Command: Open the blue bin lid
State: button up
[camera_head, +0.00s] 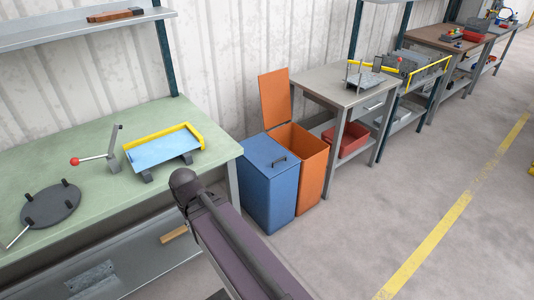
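The blue bin (272,199) stands on the floor just right of the green workbench. Its blue lid (268,155) lies flat and closed on top, with a dark bar handle (279,161) towards its right side. A dark arm link of mine reaches up from the bottom of the picture and ends left of the bin, in front of the bench. My gripper cannot be made out in this view.
An orange bin (313,165) with its lid (275,98) raised stands against the blue bin's right side. The green workbench (95,128) is on the left. A grey table (332,84) stands to the right. The floor in front of the bins is clear.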

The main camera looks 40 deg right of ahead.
aim_at(271, 159)
jog(key=k, duration=0.65)
jog(key=z, duration=0.65)
jog(key=i, duration=1.5)
